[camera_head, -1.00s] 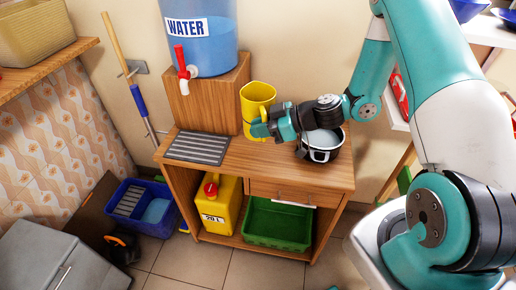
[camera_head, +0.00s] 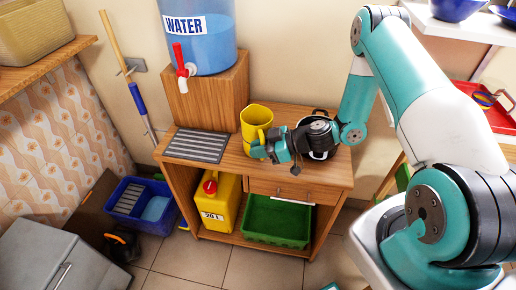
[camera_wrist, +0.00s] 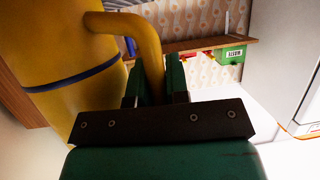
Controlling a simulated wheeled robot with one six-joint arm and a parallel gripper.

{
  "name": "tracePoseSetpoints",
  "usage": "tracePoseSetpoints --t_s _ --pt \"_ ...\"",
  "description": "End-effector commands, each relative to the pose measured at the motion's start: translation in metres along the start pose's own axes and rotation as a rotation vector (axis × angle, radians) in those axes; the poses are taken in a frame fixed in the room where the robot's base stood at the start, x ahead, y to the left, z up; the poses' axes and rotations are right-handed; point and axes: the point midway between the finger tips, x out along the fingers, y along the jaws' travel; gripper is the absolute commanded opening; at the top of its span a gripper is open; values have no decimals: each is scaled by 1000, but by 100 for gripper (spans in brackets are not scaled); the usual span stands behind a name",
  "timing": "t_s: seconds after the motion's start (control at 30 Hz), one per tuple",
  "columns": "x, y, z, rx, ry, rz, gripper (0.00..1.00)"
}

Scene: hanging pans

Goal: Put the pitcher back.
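The yellow pitcher (camera_head: 256,118) is over the wooden counter (camera_head: 228,165), to the right of the water dispenser's wooden box, and looks roughly upright. I cannot tell whether its base touches the counter. My gripper (camera_head: 268,145) is at the pitcher's right front side. In the wrist view the pitcher's body (camera_wrist: 60,60) fills the left, with a dark band around it. Its curved handle (camera_wrist: 148,42) runs down between my green fingers (camera_wrist: 155,82), which close around it. The handle's lower part is hidden.
A black and white pot (camera_head: 319,155) stands right of the pitcher, partly hidden by my gripper. A grey ridged drip tray (camera_head: 197,146) lies left, near the water dispenser (camera_head: 203,45) and its red tap (camera_head: 181,62). A yellow canister (camera_head: 220,205) and green bin (camera_head: 275,222) are below.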

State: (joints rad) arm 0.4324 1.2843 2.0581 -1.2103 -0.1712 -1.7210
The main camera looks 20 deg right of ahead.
Motion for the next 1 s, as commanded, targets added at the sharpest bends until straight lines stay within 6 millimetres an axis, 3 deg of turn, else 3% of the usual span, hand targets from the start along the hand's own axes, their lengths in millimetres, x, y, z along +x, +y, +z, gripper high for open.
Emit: tracePoseSetpoints --t_s 0.03,0.1,0.47,0.57,1.0 --pt "0 0 0 0 -1 0 26" --pt "0 0 0 0 -1 0 40" --pt "-3 0 -6 0 -1 0 40" --pt "-16 1 1 1 0 5 40" --pt "-105 1 36 1 -1 6 40"
